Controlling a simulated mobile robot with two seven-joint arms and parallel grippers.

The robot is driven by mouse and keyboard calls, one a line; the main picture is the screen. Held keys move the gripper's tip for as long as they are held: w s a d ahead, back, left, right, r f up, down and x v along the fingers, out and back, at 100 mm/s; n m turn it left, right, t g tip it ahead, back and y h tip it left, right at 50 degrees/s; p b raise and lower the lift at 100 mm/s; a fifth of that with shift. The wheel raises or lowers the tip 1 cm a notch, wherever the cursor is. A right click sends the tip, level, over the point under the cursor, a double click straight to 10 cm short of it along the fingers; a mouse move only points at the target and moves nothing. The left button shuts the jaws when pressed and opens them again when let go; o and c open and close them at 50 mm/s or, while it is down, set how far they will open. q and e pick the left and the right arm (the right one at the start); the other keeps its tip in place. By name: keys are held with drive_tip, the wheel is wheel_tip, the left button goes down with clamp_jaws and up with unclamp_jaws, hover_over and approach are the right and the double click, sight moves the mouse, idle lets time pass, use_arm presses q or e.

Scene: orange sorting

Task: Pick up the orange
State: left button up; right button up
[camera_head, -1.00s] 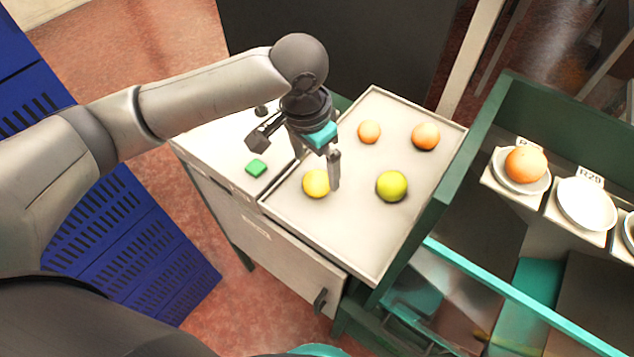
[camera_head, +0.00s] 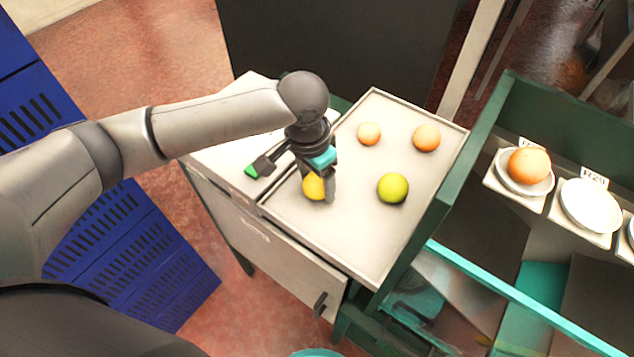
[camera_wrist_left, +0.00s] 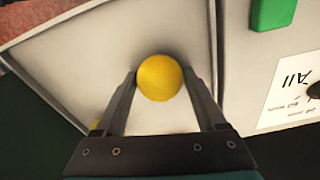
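A yellow round fruit (camera_head: 314,187) lies on the left side of the pale tray (camera_head: 371,262). My left gripper (camera_head: 318,192) is low over it and partly hides it. In the left wrist view, the yellow fruit (camera_wrist_left: 160,78) sits between the fingertips of my left gripper (camera_wrist_left: 161,72), which is open with a narrow gap on each side. Two orange fruits, a smaller one (camera_head: 369,134) and a larger one (camera_head: 426,138), lie farther back on the tray. A yellow-green fruit (camera_head: 392,188) lies to the right. My right gripper is not in view.
An orange fruit (camera_head: 529,166) rests on a white plate (camera_head: 506,178) at right, beside an empty plate (camera_head: 590,206). A dark green frame (camera_head: 446,205) stands along the tray's right side. A green block (camera_head: 252,171) lies on the left panel.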

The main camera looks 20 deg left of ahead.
use_arm(q)
drive_tip(key=c, duration=1)
drive_tip(key=shift+o, duration=0.2)
drive_tip(key=shift+r, duration=0.15)
wheel_tip(320, 180, up, 20)
drive_tip(key=p, duration=0.3)
drive_tip(key=s+a+f+n+b, duration=0.2)
drive_tip(key=f+n+b, duration=0.1)
drive_tip(key=f+b, duration=0.2)
drive_tip(key=s+a+f+n+b, duration=0.2)
drive_tip(key=f+b, duration=0.3)
drive_tip(key=f, duration=0.3)
drive_tip(key=shift+s+f+n+y+b, duration=0.15)
drive_tip(key=shift+s+n+y+b, duration=0.2)
drive_tip(key=shift+s+n, duration=0.4)
